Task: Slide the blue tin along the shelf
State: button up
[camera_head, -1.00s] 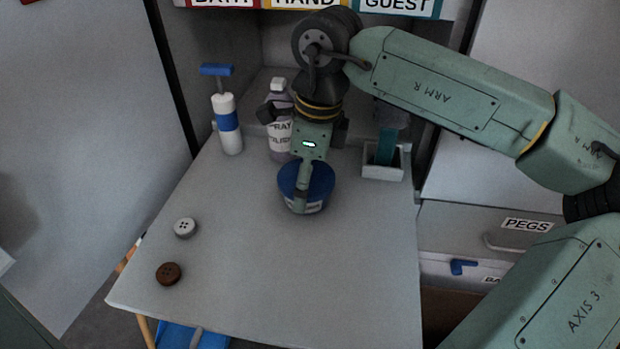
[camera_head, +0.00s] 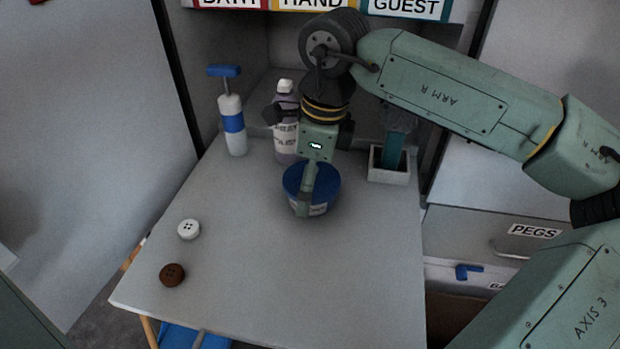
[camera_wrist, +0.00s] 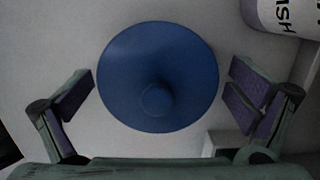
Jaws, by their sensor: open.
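The blue tin (camera_head: 325,180) stands upright on the grey shelf (camera_head: 250,270), with a blue lid and a pale label on its side. My gripper (camera_head: 307,200) is over the tin in the head view and hides part of its lid and front. In the wrist view the tin's round blue lid (camera_wrist: 158,90), with a small knob, lies between my open gripper's fingers (camera_wrist: 165,92). A gap shows between the lid and the finger on each side.
A white pump bottle with a blue band (camera_head: 233,125) and a spray bottle (camera_head: 286,145) stand behind. A pale square holder (camera_head: 388,175) with a green item is at the back right. A white button (camera_head: 188,229) and brown button (camera_head: 172,274) lie front left. The front right is clear.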

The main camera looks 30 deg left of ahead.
jog(key=shift+r, duration=0.1)
jog(key=shift+w+d+r, duration=0.1)
jog(key=shift+d+r, duration=0.1)
jog(key=shift+r, duration=1.75)
jog(key=shift+d+r, duration=0.15)
jog(key=shift+r, duration=1.8)
